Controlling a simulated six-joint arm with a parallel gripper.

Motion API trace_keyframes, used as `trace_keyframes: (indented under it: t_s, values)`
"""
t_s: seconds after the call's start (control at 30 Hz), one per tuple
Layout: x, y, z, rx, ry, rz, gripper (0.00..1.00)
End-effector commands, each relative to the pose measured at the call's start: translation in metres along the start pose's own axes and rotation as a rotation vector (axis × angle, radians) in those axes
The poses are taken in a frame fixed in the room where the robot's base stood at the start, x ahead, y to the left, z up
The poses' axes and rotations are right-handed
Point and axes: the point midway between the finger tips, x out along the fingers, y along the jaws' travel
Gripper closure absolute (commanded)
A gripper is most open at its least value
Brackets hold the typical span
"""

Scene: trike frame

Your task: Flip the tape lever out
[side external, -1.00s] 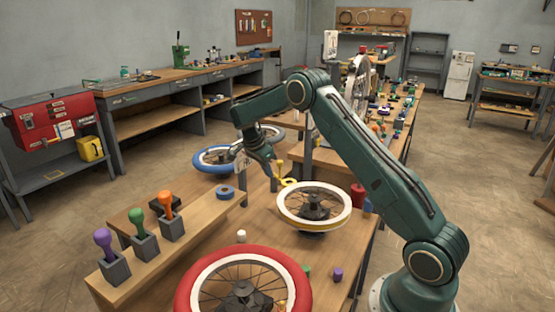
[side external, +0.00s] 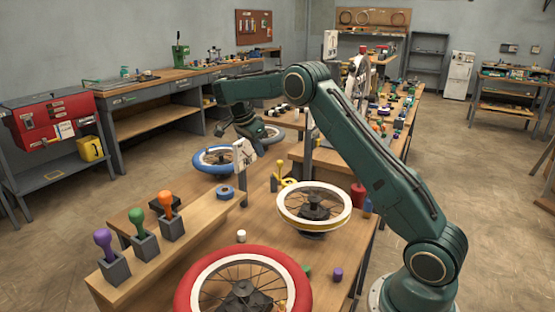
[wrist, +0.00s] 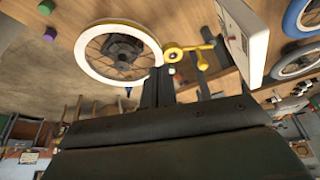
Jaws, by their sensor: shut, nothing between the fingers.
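The yellow lever piece (side external: 287,182) stands on the wooden bench just left of the yellow-rimmed wheel, with a short upright yellow handle. In the wrist view, its yellow ring and arm (wrist: 172,52) lie just beyond my fingertips. I cannot tell for sure whether this is the tape lever. A blue tape roll (side external: 226,192) lies on the raised wooden board. My gripper (side external: 262,149) is above and behind the yellow piece, apart from it, beside a white panel (side external: 243,154) on a post. In the wrist view, my gripper (wrist: 158,75) is shut and empty.
The yellow-rimmed wheel (side external: 313,204) stands right of the lever, and the red wheel (side external: 208,281) is in front. Small coloured caps lie on the bench.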

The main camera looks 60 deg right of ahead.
Motion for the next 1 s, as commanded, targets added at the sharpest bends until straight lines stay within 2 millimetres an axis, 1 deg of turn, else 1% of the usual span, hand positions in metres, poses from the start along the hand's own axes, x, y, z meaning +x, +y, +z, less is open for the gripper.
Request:
trace_keyframes:
  t_s: [0.27, 0.53, 0.73, 1.0]
  values:
    - [0.0, -0.001, 0.0, 0.001, 0.002, 0.0, 1.0]
    - [-0.002, -0.01, 0.002, 0.0, 0.013, -0.001, 1.0]
    - [-0.004, -0.018, 0.006, -0.001, 0.016, -0.001, 1.0]
    - [-0.006, -0.022, 0.014, 0.001, 0.006, 0.0, 1.0]
